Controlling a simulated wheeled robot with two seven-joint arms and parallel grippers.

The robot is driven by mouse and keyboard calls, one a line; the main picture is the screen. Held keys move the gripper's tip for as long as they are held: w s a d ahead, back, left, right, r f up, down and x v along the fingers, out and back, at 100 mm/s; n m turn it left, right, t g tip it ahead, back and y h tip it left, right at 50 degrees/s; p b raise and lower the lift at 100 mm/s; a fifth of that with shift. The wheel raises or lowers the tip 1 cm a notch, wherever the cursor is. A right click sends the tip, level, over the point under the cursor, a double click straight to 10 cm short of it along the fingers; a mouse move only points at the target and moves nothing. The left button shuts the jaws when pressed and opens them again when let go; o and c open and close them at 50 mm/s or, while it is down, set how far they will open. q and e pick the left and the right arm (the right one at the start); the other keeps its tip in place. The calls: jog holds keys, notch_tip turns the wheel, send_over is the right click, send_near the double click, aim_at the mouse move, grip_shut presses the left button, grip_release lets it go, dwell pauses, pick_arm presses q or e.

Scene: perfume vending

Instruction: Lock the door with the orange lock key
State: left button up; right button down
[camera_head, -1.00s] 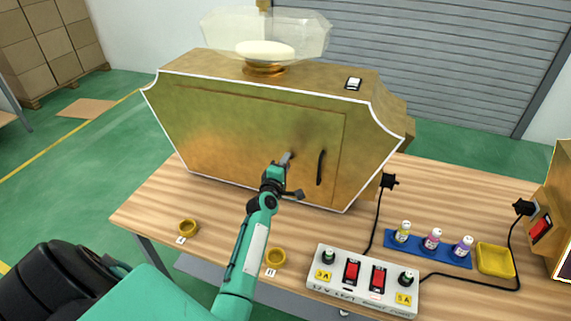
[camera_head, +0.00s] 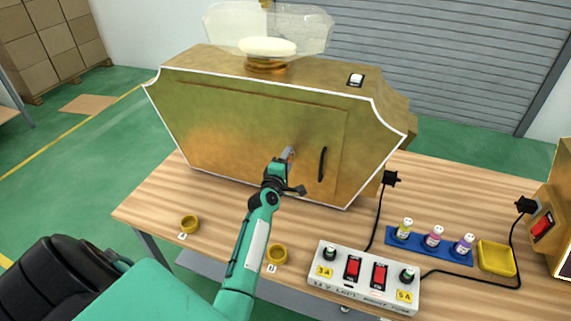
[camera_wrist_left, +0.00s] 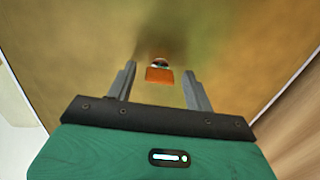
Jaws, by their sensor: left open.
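The gold machine's door (camera_head: 225,130) looks shut, with a black handle (camera_head: 322,163) near its right side. The orange lock key (camera_wrist_left: 159,75) shows in the left wrist view, standing out from the gold door surface. My left gripper (camera_head: 287,155) is at the door, left of the handle; it also shows in the left wrist view (camera_wrist_left: 159,92). Its two grey fingers are apart, one on each side of the orange key, with gaps between. In the head view the gripper hides the key. My right gripper is not in view.
A white power strip (camera_head: 362,280) with red switches lies at the table's front. Several small bottles stand on a blue tray (camera_head: 400,240) beside a yellow dish (camera_head: 497,258). Two small yellow cups (camera_head: 189,223) sit near the table's front edge. A black cable runs beside the machine.

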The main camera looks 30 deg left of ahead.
pick_arm(q)
jog(key=b+v, duration=0.2)
jog(key=v, duration=1.1)
jog(key=shift+s, duration=0.4)
jog(key=shift+d+f, duration=0.1)
